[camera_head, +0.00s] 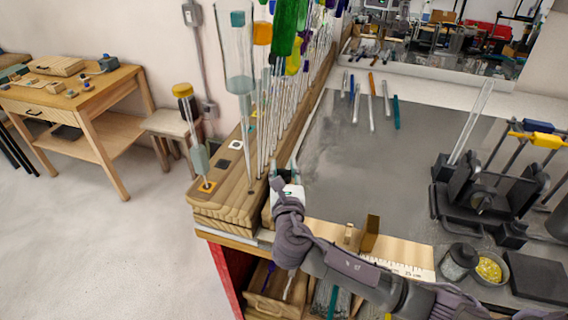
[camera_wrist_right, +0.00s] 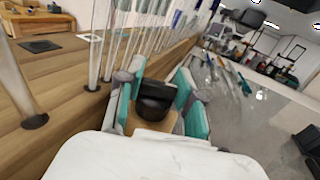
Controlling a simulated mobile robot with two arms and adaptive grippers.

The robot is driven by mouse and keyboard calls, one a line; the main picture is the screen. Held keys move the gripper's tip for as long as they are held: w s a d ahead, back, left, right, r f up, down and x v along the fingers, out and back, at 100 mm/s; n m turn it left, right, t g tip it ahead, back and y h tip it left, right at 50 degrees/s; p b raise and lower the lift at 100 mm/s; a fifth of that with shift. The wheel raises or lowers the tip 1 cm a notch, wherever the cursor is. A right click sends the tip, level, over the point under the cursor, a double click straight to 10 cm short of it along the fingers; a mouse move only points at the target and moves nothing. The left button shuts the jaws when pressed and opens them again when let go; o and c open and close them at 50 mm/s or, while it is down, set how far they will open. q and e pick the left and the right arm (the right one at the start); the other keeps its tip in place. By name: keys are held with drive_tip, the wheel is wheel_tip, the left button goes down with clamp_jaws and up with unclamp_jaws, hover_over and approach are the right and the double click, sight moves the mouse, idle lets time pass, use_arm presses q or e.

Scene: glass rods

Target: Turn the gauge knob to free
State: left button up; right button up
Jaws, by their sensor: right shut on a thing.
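The gauge knob (camera_wrist_right: 153,100) is black and round. It sits between the teal-padded fingers of my right gripper (camera_wrist_right: 155,98) in the right wrist view, over a pale wooden piece. In the head view my right gripper (camera_head: 285,178) is at the front edge of the grey bench top, beside the wooden rod rack, and hides the knob. The fingers are shut on the knob. The knob's setting marks cannot be read. My left gripper is not in view.
Clear glass rods and tubes stand upright in the wooden rack (camera_head: 222,201), close left of my right gripper. A ruler board (camera_head: 405,262), a jar (camera_head: 458,262) and a black clamp device (camera_head: 484,195) are to the right. The grey bench top (camera_head: 345,150) has free room.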

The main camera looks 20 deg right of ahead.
drive_tip(key=shift+m+g+h+p, duration=0.35)
drive_tip(key=shift+m+g+h, duration=0.25)
drive_tip(key=shift+m+h, duration=1)
drive_tip(key=shift+h, duration=0.6)
drive_tip(key=o, duration=1.2)
drive_tip(key=v, duration=1.2)
drive_tip(key=shift+r, duration=0.15)
drive_tip(key=shift+c, duration=0.2)
